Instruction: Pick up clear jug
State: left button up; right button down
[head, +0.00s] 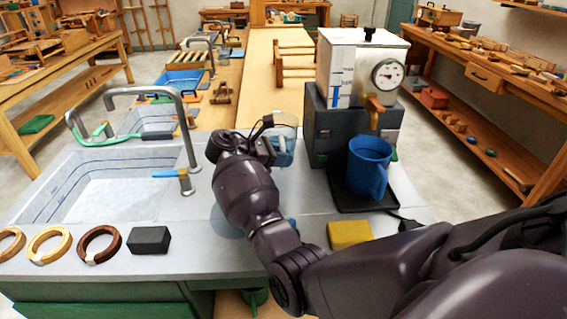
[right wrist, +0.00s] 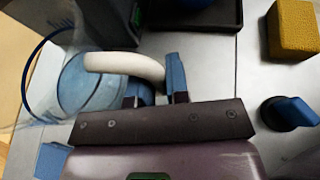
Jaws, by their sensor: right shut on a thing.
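The clear jug (head: 287,132) stands on the grey counter just left of the dark machine, partly hidden behind my right gripper in the head view. It looks see-through with a blue tint low down. In the right wrist view the clear jug (right wrist: 88,88) is at the left, with a thick pale curved handle (right wrist: 122,64) reaching toward my fingers. My right gripper (right wrist: 158,86) is shut on the jug's handle, with its blue-padded fingers at the handle's end. In the head view my right gripper (head: 266,142) is at the jug's near side. My left gripper is not in view.
A machine with a gauge (head: 358,90) stands right of the jug, with a blue mug (head: 368,167) on its dark tray. A yellow sponge (head: 349,235) lies nearer. A sink and tap (head: 186,125) are at the left. Wooden rings (head: 99,244) and a dark block (head: 149,240) lie at the front left.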

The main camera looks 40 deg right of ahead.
notch_tip(320, 180, up, 11)
jog(key=shift+r+p, duration=0.2)
jog(key=shift+p, duration=1.05)
notch_tip(320, 180, up, 6)
jog(key=shift+f+p, duration=0.2)
jog(key=shift+p, duration=0.25)
jog(key=c, duration=1.7)
grip_release()
grip_shut()
